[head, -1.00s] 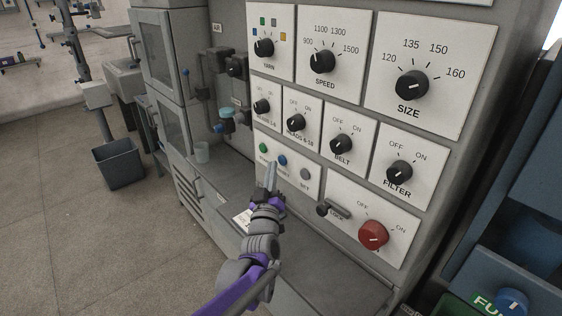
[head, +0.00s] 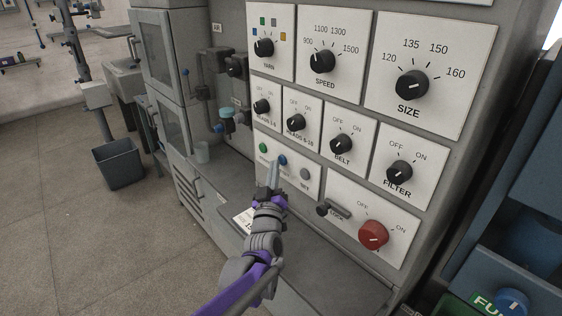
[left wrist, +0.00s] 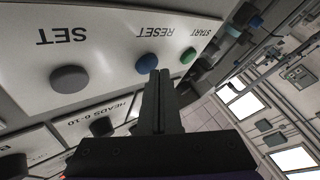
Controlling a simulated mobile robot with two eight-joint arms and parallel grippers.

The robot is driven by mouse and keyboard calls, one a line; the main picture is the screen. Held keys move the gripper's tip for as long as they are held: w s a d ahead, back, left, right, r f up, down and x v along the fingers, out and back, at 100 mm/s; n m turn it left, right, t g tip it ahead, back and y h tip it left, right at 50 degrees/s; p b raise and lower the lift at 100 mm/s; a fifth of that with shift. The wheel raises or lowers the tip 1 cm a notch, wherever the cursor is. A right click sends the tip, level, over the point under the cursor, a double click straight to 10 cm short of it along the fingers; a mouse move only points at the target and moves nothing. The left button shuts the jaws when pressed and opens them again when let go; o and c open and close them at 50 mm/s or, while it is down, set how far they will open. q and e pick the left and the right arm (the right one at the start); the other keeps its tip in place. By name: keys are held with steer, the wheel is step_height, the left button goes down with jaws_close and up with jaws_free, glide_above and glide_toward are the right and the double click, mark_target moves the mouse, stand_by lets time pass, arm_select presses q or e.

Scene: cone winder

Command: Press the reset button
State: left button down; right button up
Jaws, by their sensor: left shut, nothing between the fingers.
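The reset button is a blue round button (head: 283,160) on a white panel (head: 311,184), between the green start button (head: 264,147) and the grey set button (head: 305,174). In the left wrist view the blue button (left wrist: 147,64) sits under the word RESET. My left gripper (head: 274,166) is shut and empty, its fingers pointing up at the panel just beside the blue button. In the left wrist view the fingertips (left wrist: 158,74) are very close to the blue button's edge; I cannot tell whether they touch it. My right gripper is not in view.
Knobs for heads, belt and filter surround the panel, with a black lock handle (head: 334,211) and a red knob (head: 373,235) at lower right. A bin (head: 119,164) stands on the floor at left.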

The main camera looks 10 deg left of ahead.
arm_select(q)
steer(key=shift+w+d, duration=0.3)
steer(key=shift+w, duration=0.05)
stand_by(0.6)
steer(key=shift+s+a, duration=0.55)
steer(key=shift+s, duration=0.15)
steer(key=s+a, duration=0.1)
steer(key=s, duration=0.1)
steer(key=s+a, duration=0.2)
stand_by(0.6)
stand_by(0.5)
